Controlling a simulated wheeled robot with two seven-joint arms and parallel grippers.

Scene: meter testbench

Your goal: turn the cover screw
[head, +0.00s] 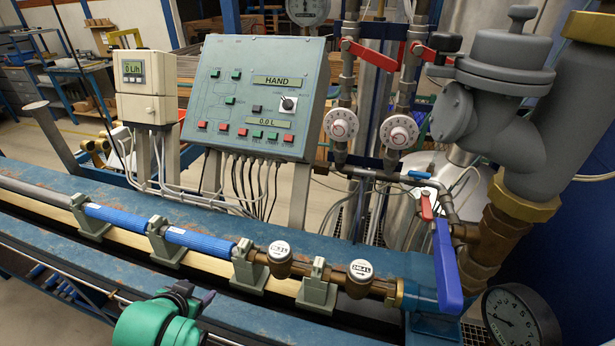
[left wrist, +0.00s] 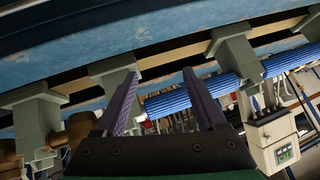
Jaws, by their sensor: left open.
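I cannot make out a cover screw in either view. My left gripper (head: 192,292) is at the bottom of the head view, in front of the pipe rail. Its fingers also show in the left wrist view (left wrist: 160,77), apart and with nothing held between them. Beyond them is a ribbed blue pipe sleeve (left wrist: 168,102) and a grey-green pipe clamp (left wrist: 118,80). The pipe line carries two small round meters, one (head: 279,250) left of the other (head: 360,270), both with white dial faces. My right gripper is not in view.
A control panel (head: 255,95) and a white display box (head: 146,85) stand behind the rail. Red-handled valves (head: 368,54), a blue lever (head: 447,268), a grey valve body (head: 500,60) and a pressure gauge (head: 517,318) crowd the right side.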

